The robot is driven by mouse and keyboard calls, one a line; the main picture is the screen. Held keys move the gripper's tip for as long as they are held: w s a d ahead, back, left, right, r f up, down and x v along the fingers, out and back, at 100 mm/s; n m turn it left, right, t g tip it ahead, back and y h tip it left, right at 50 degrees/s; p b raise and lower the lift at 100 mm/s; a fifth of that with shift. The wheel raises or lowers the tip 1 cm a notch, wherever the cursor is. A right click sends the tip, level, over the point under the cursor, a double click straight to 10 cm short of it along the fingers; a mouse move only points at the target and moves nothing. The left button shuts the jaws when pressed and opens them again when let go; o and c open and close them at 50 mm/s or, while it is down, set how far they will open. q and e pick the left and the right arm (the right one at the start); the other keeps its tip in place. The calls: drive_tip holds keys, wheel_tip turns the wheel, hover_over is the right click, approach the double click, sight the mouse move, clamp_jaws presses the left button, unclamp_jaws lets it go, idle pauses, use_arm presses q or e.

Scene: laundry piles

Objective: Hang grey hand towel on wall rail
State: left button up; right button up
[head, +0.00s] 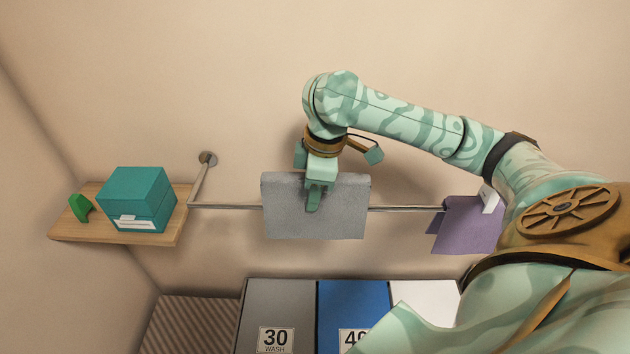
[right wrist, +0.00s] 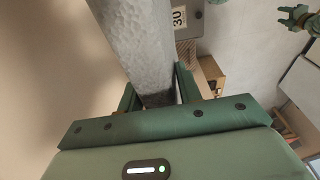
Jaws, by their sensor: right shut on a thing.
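The grey hand towel (head: 340,215) is a flat rectangle in the middle of the head view, in front of the metal wall rail (head: 405,209). The rail shows on both sides of it. Whether the towel's back half hangs behind the rail is hidden. My right gripper (head: 315,195) reaches down from above and is shut on the towel's upper part. In the right wrist view the towel (right wrist: 140,40) extends away from between the fingers. My left gripper does not show in the head view; a green gripper (right wrist: 292,20) shows small at the right wrist view's top right corner, likely my left.
A purple cloth (head: 465,225) with a white tag hangs at the rail's right end. A wooden shelf (head: 165,232) at left holds a teal box (head: 138,200) and a green object (head: 79,207). Grey (head: 275,300), blue (head: 350,300) and white (head: 425,293) bins stand below.

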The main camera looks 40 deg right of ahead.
drive_tip(key=shift+f+b, duration=0.7)
drive_tip(key=shift+f, duration=1.95)
drive_tip(key=shift+w, duration=0.1)
drive_tip(key=o, duration=1.1)
drive_tip(key=r+p, duration=0.1)
drive_tip(key=r, duration=0.4)
drive_tip(key=s+d+r+p, duration=0.1)
drive_tip(key=r+p, duration=0.1)
drive_tip(key=r, duration=0.3)
drive_tip(key=d+r+p, duration=0.1)
drive_tip(key=r+p, duration=0.1)
drive_tip(key=r, duration=0.4)
drive_tip(key=shift+s+r, duration=0.1)
drive_tip(key=shift+s, duration=0.3)
